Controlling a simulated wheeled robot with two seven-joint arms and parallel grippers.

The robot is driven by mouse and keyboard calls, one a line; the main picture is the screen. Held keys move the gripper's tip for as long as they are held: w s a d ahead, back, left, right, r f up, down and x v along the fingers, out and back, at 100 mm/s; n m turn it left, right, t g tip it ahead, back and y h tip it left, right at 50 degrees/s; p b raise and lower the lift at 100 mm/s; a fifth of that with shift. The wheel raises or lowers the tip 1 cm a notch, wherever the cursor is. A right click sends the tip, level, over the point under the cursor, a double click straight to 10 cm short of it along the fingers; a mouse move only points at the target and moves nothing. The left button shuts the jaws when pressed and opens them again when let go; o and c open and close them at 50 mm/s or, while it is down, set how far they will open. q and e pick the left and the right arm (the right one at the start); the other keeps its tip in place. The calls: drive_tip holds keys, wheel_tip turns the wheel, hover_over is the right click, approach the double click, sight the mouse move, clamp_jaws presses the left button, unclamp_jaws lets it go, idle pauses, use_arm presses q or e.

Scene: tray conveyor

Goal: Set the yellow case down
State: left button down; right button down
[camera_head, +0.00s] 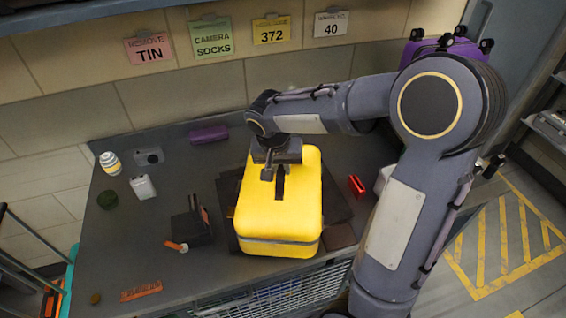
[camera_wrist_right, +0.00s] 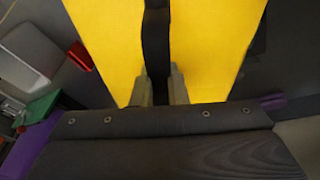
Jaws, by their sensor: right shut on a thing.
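The yellow case (camera_head: 300,200) is over the dark table, with its broad top face up and a dark handle on it. My right gripper (camera_head: 272,172) is over the top of the case, shut on its dark handle. In the right wrist view the two fingertips (camera_wrist_right: 159,88) stand on either side of the black handle strip, with the yellow case (camera_wrist_right: 215,45) filling the upper middle. I cannot tell whether the underside of the case touches the surface below it. My left gripper is not in view.
The dark table (camera_head: 150,235) holds a purple case (camera_head: 208,134), a camera (camera_head: 149,156), a white item (camera_head: 143,187), a black box (camera_head: 190,226) and a red item (camera_head: 356,186). Flat dark pieces lie around the yellow case.

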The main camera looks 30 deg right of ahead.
drive_tip(key=shift+w+a, duration=0.1)
drive_tip(key=c, duration=1.7)
unclamp_jaws()
drive_tip(key=shift+c, duration=0.2)
drive_tip(key=o, duration=0.3)
